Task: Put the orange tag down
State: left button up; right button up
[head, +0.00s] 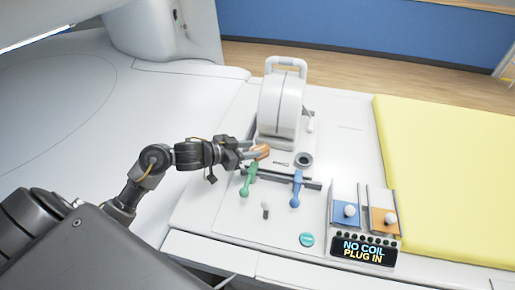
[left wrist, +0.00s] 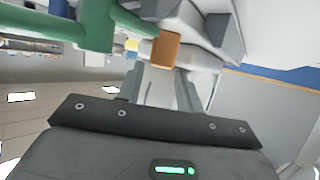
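The orange tag (head: 262,151) is at the fingertips of my left gripper (head: 250,150), beside the foot of the white coil-like device. In the left wrist view the orange tag (left wrist: 165,50) sits at the far end of the two grey fingers (left wrist: 162,75), which appear closed on it. Part of the tag is hidden by the fingers. The gripper is just above the green lever. I cannot tell whether the tag touches the surface below. My right gripper is not in view.
The white device (head: 281,105) stands behind the gripper. A green lever (head: 248,178) and a blue lever (head: 296,188) are in front. A display (head: 363,250) reads "NO COIL PLUG IN". A yellow pad (head: 450,170) lies right; white surface is free at left.

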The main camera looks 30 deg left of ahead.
pick_arm(q)
jog(key=v, duration=0.8)
jog(key=shift+s, duration=0.15)
jog(key=shift+a, duration=0.1)
